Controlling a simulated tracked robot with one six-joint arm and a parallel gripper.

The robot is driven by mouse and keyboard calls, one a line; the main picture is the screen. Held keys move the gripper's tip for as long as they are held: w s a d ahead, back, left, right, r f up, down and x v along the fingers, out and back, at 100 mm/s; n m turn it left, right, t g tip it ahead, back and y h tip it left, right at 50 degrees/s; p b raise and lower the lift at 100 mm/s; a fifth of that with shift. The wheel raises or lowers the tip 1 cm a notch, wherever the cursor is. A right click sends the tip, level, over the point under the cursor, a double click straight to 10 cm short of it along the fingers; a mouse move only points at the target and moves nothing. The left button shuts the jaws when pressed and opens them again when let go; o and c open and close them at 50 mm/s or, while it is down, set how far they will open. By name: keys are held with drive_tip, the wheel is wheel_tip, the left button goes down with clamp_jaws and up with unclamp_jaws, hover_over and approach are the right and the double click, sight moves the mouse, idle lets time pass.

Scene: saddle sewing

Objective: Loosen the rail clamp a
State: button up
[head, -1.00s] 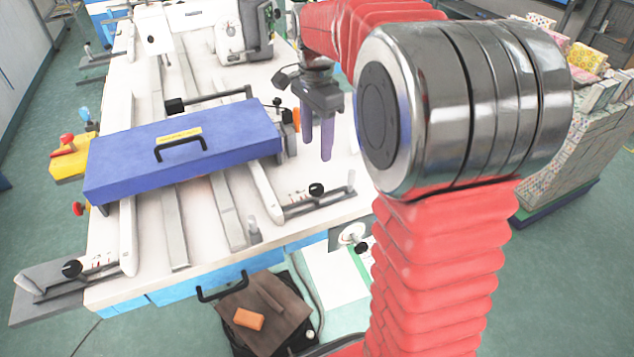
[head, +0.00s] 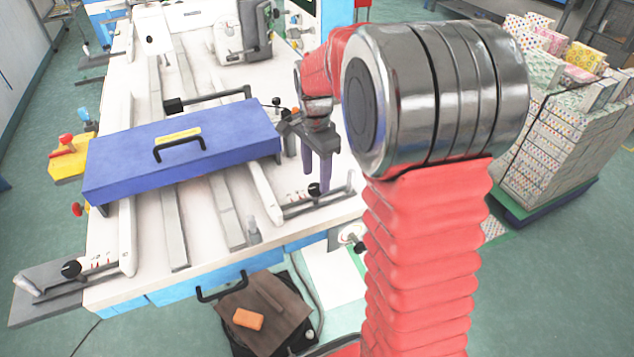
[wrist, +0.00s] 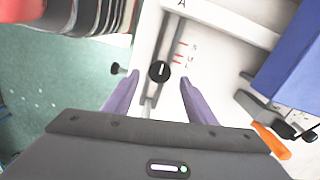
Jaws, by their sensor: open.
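The rail clamp a appears as a round black knob (wrist: 159,71) with a white line on top, on a grey slotted bar marked with red lines and letters. An "A" is printed on the white rail (wrist: 205,12) above it. In the head view the knob (head: 314,189) is at the table's front right, partly beside my fingers. My gripper (head: 316,178) points down with its purple fingers apart and empty. In the wrist view the knob lies between the fingertips of my gripper (wrist: 159,80). I cannot tell the height gap, and no contact shows.
A blue cover with a black handle (head: 180,148) lies across the rails to the left. A lever with an orange handle (wrist: 271,141) is right of my fingers in the wrist view. A second black knob (head: 71,268) is at the table's front left.

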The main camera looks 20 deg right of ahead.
sight(316, 186)
drive_tip(key=shift+f, duration=1.8)
drive_tip(key=shift+c, duration=0.4)
drive_tip(key=c, duration=0.9)
drive_tip(key=shift+d, duration=0.15)
drive_tip(key=shift+c, duration=0.3)
